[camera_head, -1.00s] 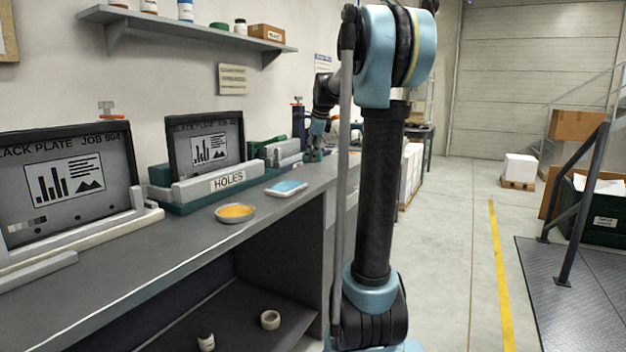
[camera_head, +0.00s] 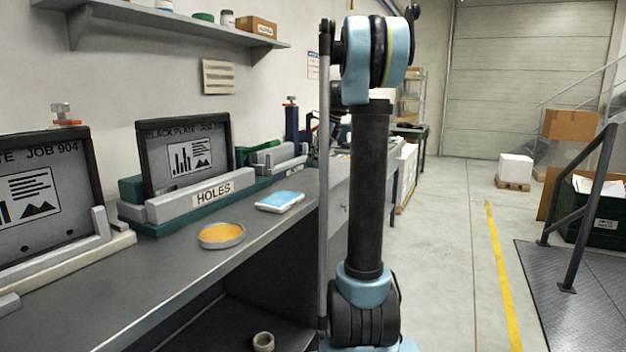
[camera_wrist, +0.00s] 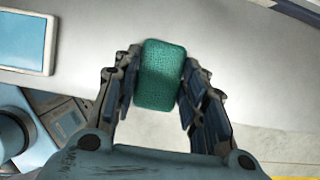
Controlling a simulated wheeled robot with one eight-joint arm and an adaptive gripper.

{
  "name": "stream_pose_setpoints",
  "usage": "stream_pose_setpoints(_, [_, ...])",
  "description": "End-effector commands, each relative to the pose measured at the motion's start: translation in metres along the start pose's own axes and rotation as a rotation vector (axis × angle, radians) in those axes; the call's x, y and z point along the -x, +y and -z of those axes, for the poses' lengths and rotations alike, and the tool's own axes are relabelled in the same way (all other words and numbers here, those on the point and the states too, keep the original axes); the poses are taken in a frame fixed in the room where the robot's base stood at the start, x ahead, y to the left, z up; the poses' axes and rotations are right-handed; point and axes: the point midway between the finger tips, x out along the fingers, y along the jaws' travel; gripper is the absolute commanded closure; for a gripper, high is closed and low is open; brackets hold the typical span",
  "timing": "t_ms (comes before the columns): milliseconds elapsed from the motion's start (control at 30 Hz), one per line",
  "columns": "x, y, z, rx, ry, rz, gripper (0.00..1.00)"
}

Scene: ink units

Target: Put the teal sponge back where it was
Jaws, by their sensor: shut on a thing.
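The teal sponge (camera_wrist: 161,76) is a rounded, textured block in the middle of the wrist view. My gripper (camera_wrist: 160,85) is shut on it, with one finger against its left side and one against its right side. Behind the sponge is the pale grey bench top (camera_wrist: 95,65); I cannot tell whether the sponge touches it. In the head view my arm hides the gripper and the sponge.
A blue-and-white flat pad (camera_head: 280,201) and a shallow dish of orange stuff (camera_head: 222,235) lie on the bench. The pad's like also shows in the wrist view (camera_wrist: 25,35). The HOLES rack (camera_head: 190,205) with framed plate stands behind.

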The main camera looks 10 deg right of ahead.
Motion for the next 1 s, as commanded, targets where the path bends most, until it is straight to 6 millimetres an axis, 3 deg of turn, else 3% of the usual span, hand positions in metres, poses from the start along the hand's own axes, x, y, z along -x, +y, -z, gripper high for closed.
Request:
stream_pose_setpoints(100, [-0.019, 0.005, 0.001, 0.01, 0.0, -0.003, 0.8])
stream_pose_setpoints(367, [-0.036, 0.008, 0.003, 0.016, 0.0, -0.006, 0.8])
stream_pose_setpoints(600, [-0.064, 0.008, 0.014, 0.017, 0.0, -0.006, 0.8])
stream_pose_setpoints(833, [-0.067, 0.009, 0.016, 0.017, 0.0, -0.006, 0.8])
stream_pose_setpoints(867, [-0.067, 0.009, 0.016, 0.017, 0.0, -0.006, 0.56])
stream_pose_setpoints(900, [-0.067, 0.009, 0.016, 0.017, 0.0, -0.006, 0.47])
stream_pose_setpoints(933, [-0.067, 0.008, 0.016, 0.017, 0.0, -0.006, 0.41])
stream_pose_setpoints(1000, [-0.067, 0.008, 0.016, 0.017, 0.0, -0.006, 0.41])
